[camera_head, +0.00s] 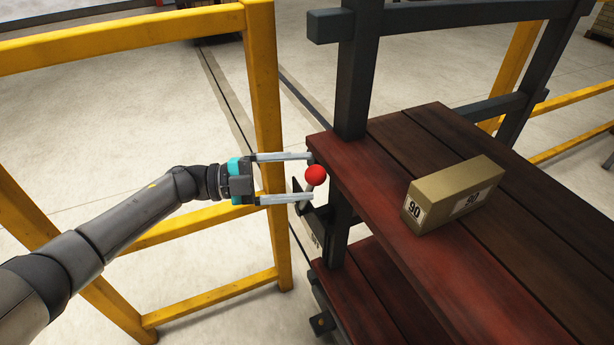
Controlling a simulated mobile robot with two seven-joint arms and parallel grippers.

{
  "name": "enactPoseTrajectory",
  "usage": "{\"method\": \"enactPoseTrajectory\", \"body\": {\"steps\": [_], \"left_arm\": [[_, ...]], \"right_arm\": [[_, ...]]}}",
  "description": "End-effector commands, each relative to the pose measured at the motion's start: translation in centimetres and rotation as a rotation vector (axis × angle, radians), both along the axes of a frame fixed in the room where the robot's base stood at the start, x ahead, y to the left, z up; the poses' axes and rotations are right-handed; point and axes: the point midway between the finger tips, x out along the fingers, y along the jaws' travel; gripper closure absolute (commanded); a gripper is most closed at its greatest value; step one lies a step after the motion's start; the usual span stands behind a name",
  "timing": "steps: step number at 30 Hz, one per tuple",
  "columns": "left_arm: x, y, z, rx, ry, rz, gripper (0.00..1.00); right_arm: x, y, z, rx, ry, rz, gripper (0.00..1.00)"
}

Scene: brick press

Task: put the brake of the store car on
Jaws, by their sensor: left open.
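The store car (400,160) has a dark frame and red-brown plank shelves, and stands at the right. A red ball knob (316,175), seemingly the top of its brake lever, shows at the car's near left corner beside the upper shelf. My left gripper (306,177) is open, its two pale fingers pointing right. The knob lies between or just beyond the fingertips; I cannot tell whether they touch it. The lever below the knob is short in view and partly hidden by the lower finger. A dark bracket (317,228) is under it. My right gripper is not in view.
A tan brick (455,194) marked 90 lies on the upper shelf. A yellow rail frame (264,100) stands at the left, close to my left arm, with a post behind the gripper. More yellow rails show at the right. Bare concrete floor lies behind the car.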

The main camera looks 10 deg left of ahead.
Motion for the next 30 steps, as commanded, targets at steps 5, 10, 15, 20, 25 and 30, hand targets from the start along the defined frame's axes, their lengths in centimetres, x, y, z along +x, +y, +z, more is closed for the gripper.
{"method": "enactPoseTrajectory", "body": {"steps": [5, 10, 15, 20, 25, 30], "left_arm": [[0.5, -1.6, 0.0, -0.001, 0.001, -0.001, 0.2], [0.6, -1.9, 0.0, 0.0, 0.001, 0.001, 0.2], [0.6, -1.8, 0.0, 0.0, 0.001, 0.001, 0.21], [0.6, -1.8, 0.0, 0.0, 0.001, 0.001, 0.39], [0.6, -1.8, 0.0, 0.0, 0.001, 0.001, 0.58], [0.6, -1.8, 0.0, 0.0, 0.001, 0.001, 0.77]], "right_arm": [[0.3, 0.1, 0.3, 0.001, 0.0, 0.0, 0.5], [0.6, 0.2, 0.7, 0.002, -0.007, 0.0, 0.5], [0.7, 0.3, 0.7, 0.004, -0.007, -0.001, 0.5], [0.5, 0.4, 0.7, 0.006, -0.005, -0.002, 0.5], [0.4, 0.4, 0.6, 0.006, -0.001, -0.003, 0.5], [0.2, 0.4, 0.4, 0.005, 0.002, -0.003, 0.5]]}}
